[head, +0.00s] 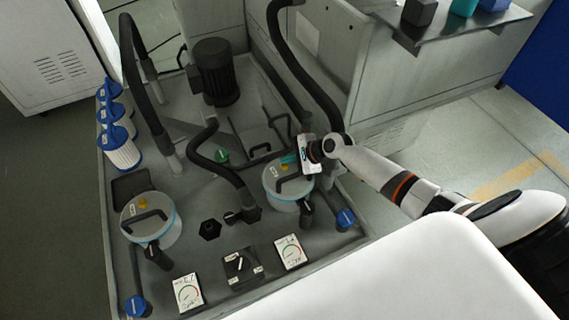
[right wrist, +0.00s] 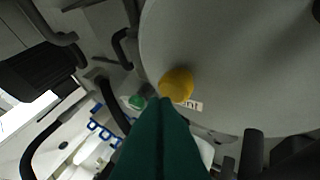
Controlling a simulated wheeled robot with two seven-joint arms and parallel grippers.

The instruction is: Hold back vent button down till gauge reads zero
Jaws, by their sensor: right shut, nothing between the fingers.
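My right gripper (head: 288,158) is shut and empty, over the rear edge of the right-hand lidded vessel (head: 274,200). Its green fingers (right wrist: 163,104) point at the yellow vent button (right wrist: 177,85) on that lid. The tips show right beside the button's lower left edge; I cannot tell whether they touch it. The button also shows in the head view (head: 283,171). Another lidded vessel (head: 165,232) at the left has its own yellow button (head: 143,205). Two dial gauges stand in front, one left (head: 188,293) and one right (head: 290,252); their needle readings are too small to tell. My left gripper is out of view.
A black handle (head: 297,186) spans the right lid close to the button. Black hoses (head: 315,72) arch over the skid. A dark selector box (head: 241,266) sits between the gauges. White-and-blue filter cartridges (head: 122,153) stand at the left edge. A black motor (head: 216,75) stands behind.

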